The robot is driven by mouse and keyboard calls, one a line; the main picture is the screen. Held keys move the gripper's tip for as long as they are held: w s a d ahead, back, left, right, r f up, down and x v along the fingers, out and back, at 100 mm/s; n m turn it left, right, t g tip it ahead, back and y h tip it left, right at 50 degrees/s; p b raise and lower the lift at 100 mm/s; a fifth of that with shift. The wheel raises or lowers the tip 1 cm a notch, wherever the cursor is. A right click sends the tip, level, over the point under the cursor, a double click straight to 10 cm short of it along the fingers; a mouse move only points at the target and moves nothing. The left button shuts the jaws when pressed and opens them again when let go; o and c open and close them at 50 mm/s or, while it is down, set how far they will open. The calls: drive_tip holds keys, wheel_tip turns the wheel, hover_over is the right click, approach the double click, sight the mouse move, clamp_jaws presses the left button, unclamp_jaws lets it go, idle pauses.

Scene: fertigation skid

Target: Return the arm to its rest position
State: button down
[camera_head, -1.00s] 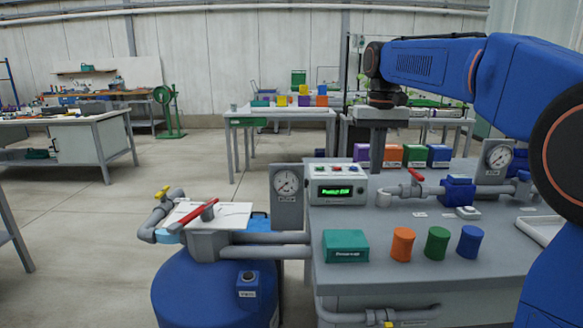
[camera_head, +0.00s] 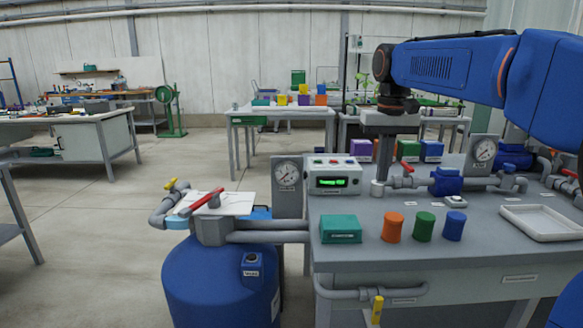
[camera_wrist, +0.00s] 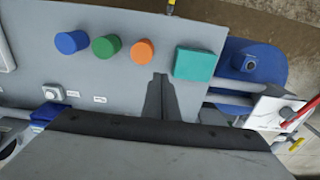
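My blue arm reaches in from the right in the head view. My gripper (camera_head: 381,178) hangs pointing down over the back part of the grey bench (camera_head: 470,235). In the wrist view my gripper (camera_wrist: 160,78) shows its two dark fingers close together with nothing between them. They sit above the bare bench top, beside the teal box (camera_wrist: 195,64) and the orange cylinder (camera_wrist: 142,52). The exact height of the fingertips over the bench is hard to tell.
On the bench stand a teal box (camera_head: 340,229), orange (camera_head: 392,227), green (camera_head: 424,227) and blue (camera_head: 454,226) cylinders, a control box (camera_head: 335,177), pipework with a red-handled valve (camera_head: 407,168), and a white tray (camera_head: 540,237). A blue tank (camera_head: 220,285) stands left. Open floor lies further left.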

drive_tip(key=s+d+f+t, duration=0.2)
drive_tip(key=s+d+f, duration=0.1)
drive_tip(key=s+f, duration=0.8)
drive_tip(key=s+d+f+t, duration=0.2)
drive_tip(key=s+f, duration=0.9)
drive_tip(key=s, duration=0.8)
drive_tip(key=shift+s+d, duration=0.15)
drive_tip(key=shift+d, duration=0.35)
